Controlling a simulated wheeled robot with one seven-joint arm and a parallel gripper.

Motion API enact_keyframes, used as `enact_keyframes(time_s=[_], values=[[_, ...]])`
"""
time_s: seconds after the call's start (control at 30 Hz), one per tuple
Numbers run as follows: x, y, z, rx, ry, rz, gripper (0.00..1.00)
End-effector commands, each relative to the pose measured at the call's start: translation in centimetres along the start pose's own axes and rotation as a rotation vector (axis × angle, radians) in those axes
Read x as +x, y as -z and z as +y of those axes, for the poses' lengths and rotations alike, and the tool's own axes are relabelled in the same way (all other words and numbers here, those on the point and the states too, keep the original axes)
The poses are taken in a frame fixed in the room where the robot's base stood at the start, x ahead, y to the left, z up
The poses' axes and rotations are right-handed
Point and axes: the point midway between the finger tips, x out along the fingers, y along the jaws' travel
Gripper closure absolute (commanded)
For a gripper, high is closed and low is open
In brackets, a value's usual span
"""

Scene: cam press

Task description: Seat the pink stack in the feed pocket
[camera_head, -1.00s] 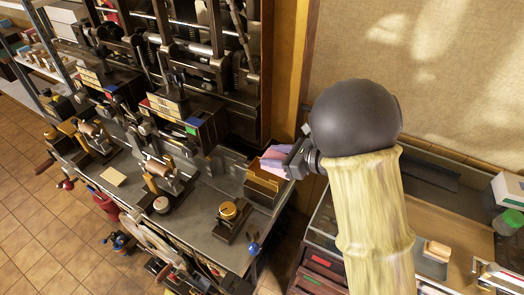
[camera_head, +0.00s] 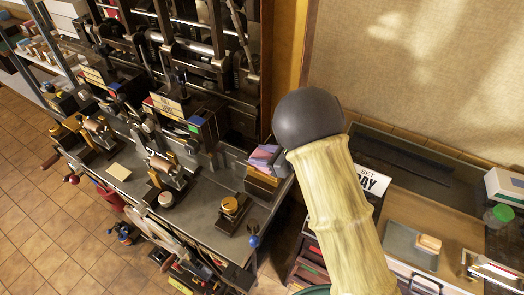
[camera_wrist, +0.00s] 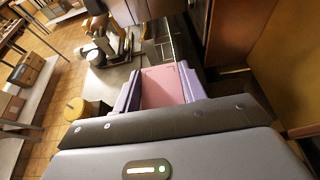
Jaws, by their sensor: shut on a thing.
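The pink stack (camera_wrist: 163,88) lies between the two lavender fingers of my gripper (camera_wrist: 160,76) in the wrist view. The fingers are shut on its two sides. In the head view, the stack (camera_head: 268,151) and fingers show at the bench's right end, at the top of a brown open box (camera_head: 260,186) that looks like the feed pocket. I cannot tell whether the stack is inside the pocket or just above it. My arm hides part of the gripper there. The stack's underside is hidden.
The dark press (camera_head: 200,60) stands behind the bench (camera_head: 214,215). A brass-topped fixture (camera_head: 232,206) sits left of the pocket. A cabinet with a grey tray (camera_head: 408,248) stands to the right.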

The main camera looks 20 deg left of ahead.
Motion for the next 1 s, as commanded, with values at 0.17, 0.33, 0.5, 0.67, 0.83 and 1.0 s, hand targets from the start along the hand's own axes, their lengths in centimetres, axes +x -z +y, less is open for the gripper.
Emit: enact_keyframes(time_s=[0.17,0.33,0.5,0.67,0.83,1.0], values=[[0.07,0.08,0.00,-0.002,0.000,-0.003,0.84],[0.14,0.26,0.01,-0.002,0.000,-0.002,0.84],[0.14,0.31,0.01,-0.001,0.000,-0.001,0.45],[0.14,0.30,0.02,-0.001,0.000,-0.001,0.37],[0.13,0.26,0.02,-0.001,0.000,-0.001,0.37],[-0.28,0.14,-0.05,-0.001,0.001,-0.002,0.37]])
